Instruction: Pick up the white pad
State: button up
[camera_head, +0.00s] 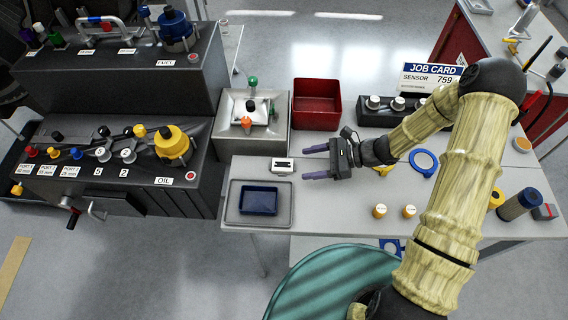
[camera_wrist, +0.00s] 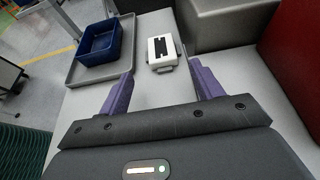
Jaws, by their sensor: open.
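The white pad (camera_head: 283,165) is a small white block with a dark centre. It lies flat on the grey table, between the grey tray and my gripper. It also shows in the wrist view (camera_wrist: 153,62), ahead of and between the purple fingertips. My gripper (camera_head: 309,162) is open and empty, with its fingers pointing left toward the pad. In the wrist view the fingers (camera_wrist: 160,75) stand wide apart, and the pad appears just beyond their tips. I cannot tell their height above the table.
A grey tray (camera_head: 233,214) with a blue bin (camera_head: 258,201) lies left of the pad. A red bin (camera_head: 317,103) and a grey box with a sloped top (camera_head: 281,139) stand behind. Two small yellow-sided cylinders (camera_head: 379,211) stand at the table's front. Bare table lies around the pad.

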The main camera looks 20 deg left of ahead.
aim_at(292, 165)
jog(key=p+x, duration=0.2)
jog(key=x, duration=0.3)
jog(key=shift+w, duration=0.2)
jog(key=c, duration=1.1)
